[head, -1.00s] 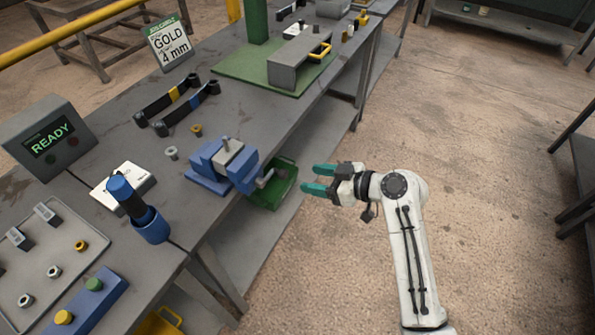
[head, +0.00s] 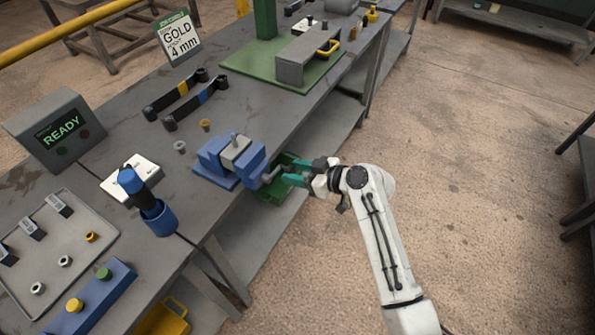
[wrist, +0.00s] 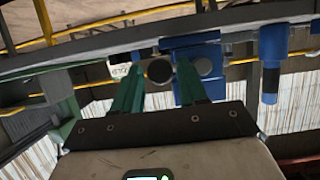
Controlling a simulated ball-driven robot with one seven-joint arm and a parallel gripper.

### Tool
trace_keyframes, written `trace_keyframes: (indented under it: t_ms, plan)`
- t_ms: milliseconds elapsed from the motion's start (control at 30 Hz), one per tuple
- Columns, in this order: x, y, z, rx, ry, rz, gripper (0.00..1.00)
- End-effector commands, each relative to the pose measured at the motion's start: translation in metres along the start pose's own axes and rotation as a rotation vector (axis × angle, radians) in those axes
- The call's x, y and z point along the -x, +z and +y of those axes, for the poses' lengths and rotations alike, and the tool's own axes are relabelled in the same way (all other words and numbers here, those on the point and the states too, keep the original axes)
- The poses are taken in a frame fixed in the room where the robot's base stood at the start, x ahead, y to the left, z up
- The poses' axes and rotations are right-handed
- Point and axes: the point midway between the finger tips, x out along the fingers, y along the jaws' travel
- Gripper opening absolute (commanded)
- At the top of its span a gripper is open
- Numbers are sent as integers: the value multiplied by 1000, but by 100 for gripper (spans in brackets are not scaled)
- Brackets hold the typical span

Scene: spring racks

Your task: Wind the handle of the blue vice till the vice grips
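The blue vice (head: 252,166) stands at the bench's front edge, with a grey block (head: 235,151) between its jaws. Whether the jaws press on the block cannot be told. The vice's handle (head: 271,174) sticks out over the edge toward my gripper (head: 286,173). In the wrist view the vice (wrist: 190,43) is ahead, and the dark round end of the handle (wrist: 159,71) shows between the green fingertips of my gripper (wrist: 159,66). The fingers stand apart, one on each side of it, with no clear contact.
A green bin (head: 275,193) sits below the vice, close under my gripper. A blue holder (head: 158,217) with a blue-handled tool stands left on the bench (head: 200,205). A display (head: 55,130) reads READY. Floor to the right is open.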

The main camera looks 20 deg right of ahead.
Motion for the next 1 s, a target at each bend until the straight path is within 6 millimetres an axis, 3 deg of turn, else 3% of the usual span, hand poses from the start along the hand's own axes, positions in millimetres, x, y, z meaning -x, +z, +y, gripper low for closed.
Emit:
trace_keyframes:
  t_ms: [67,400,767,1000]
  plan:
    - [0,0,0,0,0,0,34]
    - [0,0,0,0,0,0,2]
    - [-2,4,1,-55,-21,0,1]
    - [-5,14,0,-204,-81,-1,1]
